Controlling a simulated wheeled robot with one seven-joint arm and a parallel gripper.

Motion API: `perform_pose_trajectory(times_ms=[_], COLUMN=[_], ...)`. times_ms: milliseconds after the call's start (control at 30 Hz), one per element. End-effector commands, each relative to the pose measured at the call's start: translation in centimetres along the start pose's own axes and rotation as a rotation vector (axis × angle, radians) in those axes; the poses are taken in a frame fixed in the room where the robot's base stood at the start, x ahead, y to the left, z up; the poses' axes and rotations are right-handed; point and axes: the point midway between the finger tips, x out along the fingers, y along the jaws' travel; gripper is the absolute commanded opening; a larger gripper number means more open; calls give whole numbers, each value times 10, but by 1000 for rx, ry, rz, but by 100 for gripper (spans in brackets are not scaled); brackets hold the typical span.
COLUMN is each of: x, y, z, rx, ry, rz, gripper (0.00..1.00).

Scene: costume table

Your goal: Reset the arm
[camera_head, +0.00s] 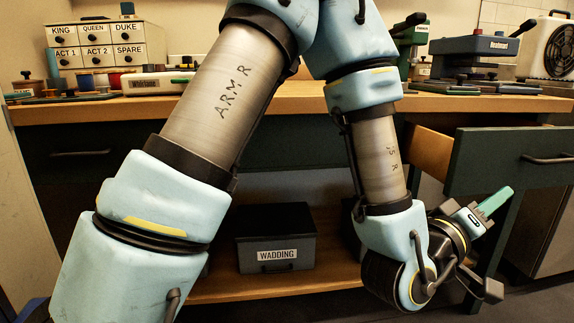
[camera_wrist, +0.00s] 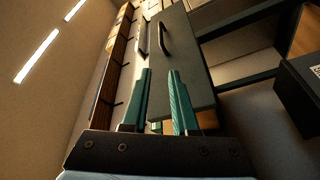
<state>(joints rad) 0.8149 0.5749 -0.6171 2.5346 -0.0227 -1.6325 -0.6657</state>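My gripper (camera_wrist: 160,72) has two teal fingers with a clear gap between them, and nothing is held there. In the head view my gripper (camera_head: 493,203) is at the lower right, beside and below the front of a pulled-out drawer (camera_head: 515,168); only one teal finger shows clearly. My arm spans the middle of the head view, bent high and reaching down to the right. In the wrist view a dark drawer front (camera_wrist: 187,65) with a bar handle lies beyond the fingertips. I cannot tell whether the gripper touches it.
The wooden tabletop (camera_head: 290,97) carries labelled small drawers (camera_head: 97,45), thread spools and a blue-grey machine (camera_head: 475,47). A dark box marked WADDING (camera_head: 276,240) sits on the lower shelf (camera_head: 270,287). A dark box (camera_wrist: 302,92) shows at right in the wrist view.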

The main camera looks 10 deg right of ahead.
Motion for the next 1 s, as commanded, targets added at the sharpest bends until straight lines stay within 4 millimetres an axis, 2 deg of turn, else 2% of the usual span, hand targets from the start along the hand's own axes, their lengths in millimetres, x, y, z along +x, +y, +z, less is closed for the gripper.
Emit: perform_pose_trajectory(times_ms=[233,367,533,633,767,867,900,967,1000], x=[0,-3,-17,-36,-87,-142,-167,-206,-231], y=[-33,-60,-106,-141,-194,-227,-236,-247,-251], z=[-20,-36,-67,-95,-143,-178,-190,-206,-214], rx=[90,154,248,309,377,389,382,359,337], ry=[-30,-58,-107,-147,-227,-305,-338,-389,-423], rz=[-107,-196,-357,-493,-733,-929,-1004,-1112,-1177], gripper=[27,27,27,27,27,27,27,27,27])
